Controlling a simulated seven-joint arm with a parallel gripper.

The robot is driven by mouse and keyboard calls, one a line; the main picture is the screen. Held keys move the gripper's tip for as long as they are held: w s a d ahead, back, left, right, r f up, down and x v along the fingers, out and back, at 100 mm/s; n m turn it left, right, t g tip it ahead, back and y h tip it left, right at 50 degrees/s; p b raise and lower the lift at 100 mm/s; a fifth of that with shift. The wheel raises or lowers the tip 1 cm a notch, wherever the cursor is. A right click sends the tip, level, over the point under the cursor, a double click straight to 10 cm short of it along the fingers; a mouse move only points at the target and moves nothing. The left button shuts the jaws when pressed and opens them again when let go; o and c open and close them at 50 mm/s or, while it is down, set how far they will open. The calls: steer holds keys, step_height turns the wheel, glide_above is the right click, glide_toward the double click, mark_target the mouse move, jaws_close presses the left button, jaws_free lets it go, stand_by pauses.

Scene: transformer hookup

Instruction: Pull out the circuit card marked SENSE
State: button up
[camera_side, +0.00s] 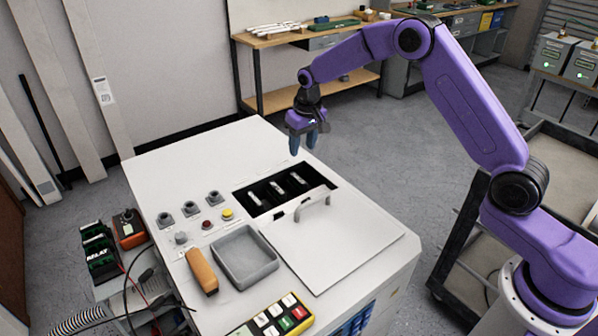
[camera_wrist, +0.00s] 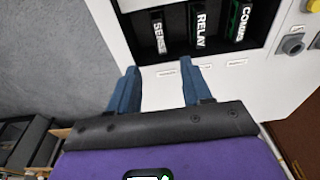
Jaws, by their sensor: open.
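The SENSE card (camera_wrist: 158,32) stands in a dark slot bay, its white label showing in the wrist view. The RELAY card (camera_wrist: 200,30) and a card that seems to read COMMS (camera_wrist: 241,20) stand beside it, to its right. In the side view the SENSE card (camera_side: 298,178) appears to be the one farthest right in the bay. My gripper (camera_side: 303,147) is open and empty, above the cabinet top behind the bay. In the wrist view my gripper (camera_wrist: 159,67) has its fingers apart, with the SENSE card beyond the gap between them.
A white cover panel with a handle (camera_side: 313,203) lies in front of the bay. Knobs and buttons (camera_side: 206,224), a grey tray (camera_side: 245,257) and an orange handle (camera_side: 201,270) are to the left. Spare green cards (camera_side: 98,250) sit on a side shelf.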

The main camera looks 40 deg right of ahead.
mark_target(298, 178)
steer(key=f, duration=0.4)
steer(key=w+f, duration=0.1)
steer(key=f, duration=0.3)
steer(key=w+f, duration=0.1)
steer(key=f, duration=0.3)
steer(key=shift+f, duration=0.3)
jaws_close()
